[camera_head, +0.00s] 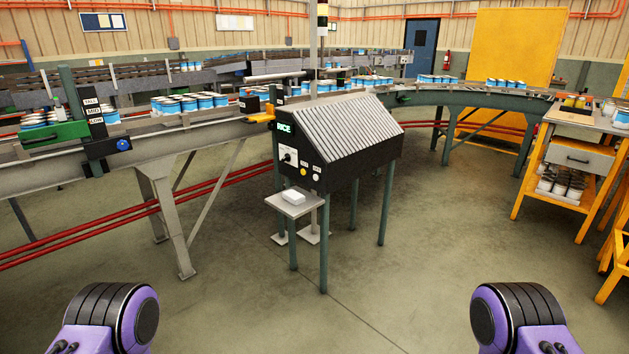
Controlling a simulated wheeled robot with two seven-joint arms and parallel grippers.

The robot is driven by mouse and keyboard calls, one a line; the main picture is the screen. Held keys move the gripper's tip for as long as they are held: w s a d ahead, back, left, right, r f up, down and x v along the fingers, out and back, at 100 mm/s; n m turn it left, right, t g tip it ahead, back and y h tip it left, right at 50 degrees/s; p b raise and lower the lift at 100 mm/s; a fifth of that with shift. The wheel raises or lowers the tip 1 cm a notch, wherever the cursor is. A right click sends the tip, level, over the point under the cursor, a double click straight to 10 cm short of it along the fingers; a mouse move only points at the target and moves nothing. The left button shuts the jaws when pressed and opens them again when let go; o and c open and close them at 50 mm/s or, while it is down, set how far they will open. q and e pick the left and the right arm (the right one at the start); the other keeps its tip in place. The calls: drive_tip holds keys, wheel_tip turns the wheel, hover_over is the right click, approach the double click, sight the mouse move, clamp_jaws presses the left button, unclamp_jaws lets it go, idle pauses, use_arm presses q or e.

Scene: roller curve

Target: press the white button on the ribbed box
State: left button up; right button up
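The ribbed box (345,135) stands on dark legs in the middle of the head view. Its sloped top is made of grey ribs and its front panel is black. A small white button (316,177) sits low on the right of that panel, beneath a small label. A small yellowish button (303,171) is just left of it. Neither gripper is in view. Only purple and black parts of my arms show at the bottom corners, well apart from the box.
A small grey shelf (280,206) with a white block (294,195) juts out below the panel. Conveyors with blue-and-white cans (189,102) run left and behind. An orange-legged workbench (571,155) stands at right. The floor (310,315) before the box is clear.

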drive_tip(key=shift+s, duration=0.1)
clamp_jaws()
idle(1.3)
